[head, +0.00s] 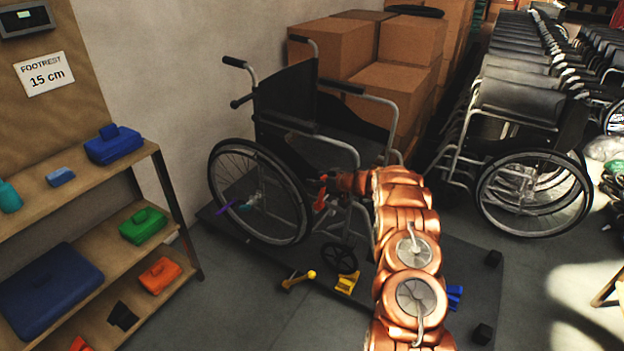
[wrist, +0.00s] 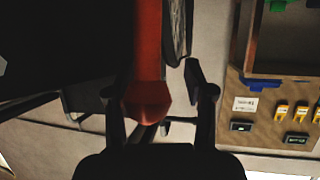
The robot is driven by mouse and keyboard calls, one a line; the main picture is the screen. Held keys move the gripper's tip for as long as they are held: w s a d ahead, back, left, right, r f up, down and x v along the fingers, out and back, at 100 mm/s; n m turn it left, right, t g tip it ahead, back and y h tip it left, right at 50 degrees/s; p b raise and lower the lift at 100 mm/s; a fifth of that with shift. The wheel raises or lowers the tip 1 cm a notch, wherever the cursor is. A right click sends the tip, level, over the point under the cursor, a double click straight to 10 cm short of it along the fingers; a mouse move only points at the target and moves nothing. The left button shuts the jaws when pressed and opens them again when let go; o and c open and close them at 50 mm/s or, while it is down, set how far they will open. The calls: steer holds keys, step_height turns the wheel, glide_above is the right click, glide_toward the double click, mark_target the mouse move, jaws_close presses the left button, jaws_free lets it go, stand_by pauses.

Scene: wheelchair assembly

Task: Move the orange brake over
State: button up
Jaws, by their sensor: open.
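The orange brake (head: 320,202) is an orange-red lever at the front of the wheelchair (head: 285,120), beside its large wheel. In the wrist view the orange brake (wrist: 148,98) reaches down from the top edge into the space between my two fingers. My gripper (head: 334,181) is at the brake in the head view. In the wrist view my gripper (wrist: 158,80) is open, with the brake closer to the left finger and a gap to the right finger. I cannot tell whether the left finger touches it.
The wheelchair stands on a dark platform (head: 460,270). A yellow-tipped lever (head: 298,280), a yellow part (head: 347,282) and a blue part (head: 455,296) lie low around it. A shelf (head: 150,148) with toolboxes stands left; boxes (head: 335,50) and more wheelchairs (head: 530,140) stand behind and right.

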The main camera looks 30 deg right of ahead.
steer(key=v, duration=0.8)
steer(key=shift+r, duration=0.3)
steer(key=shift+w+a, duration=0.1)
